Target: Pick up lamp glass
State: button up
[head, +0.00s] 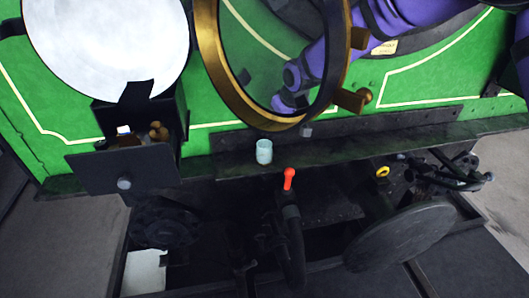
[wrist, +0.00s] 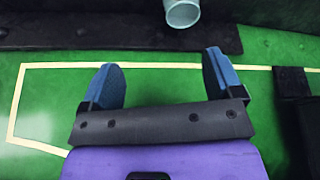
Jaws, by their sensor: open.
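The lamp glass is a small pale blue-green open cylinder (head: 264,151). It stands upright on the dark ledge along the front of the green engine, below the brass ring. In the wrist view the glass (wrist: 183,12) is at the top edge, partly cut off, beyond my fingertips. My gripper (wrist: 163,62) has its two blue fingers spread wide with nothing between them, apart from the glass. In the head view my purple arm comes down from the upper right behind the brass ring; the fingers cannot be made out clearly there.
The large brass ring (head: 207,50) stands close above the glass, in front of my arm. A white round lamp face (head: 108,45) with a dark box below it is at the left. A red-tipped lever (head: 289,178) rises just below the ledge (head: 350,148).

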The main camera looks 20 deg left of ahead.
jog(key=a+f, duration=0.4)
send_over(264, 152)
jog(key=w, duration=0.2)
notch_tip(264, 152, down, 4)
jog(key=shift+s+x, duration=0.15)
jog(key=shift+x, duration=1.4)
jog(key=shift+s+x, duration=0.15)
jog(key=shift+x, duration=1.4)
jog(key=shift+d, duration=0.2)
jog(key=shift+c, duration=0.5)
jog(key=c, duration=0.9)
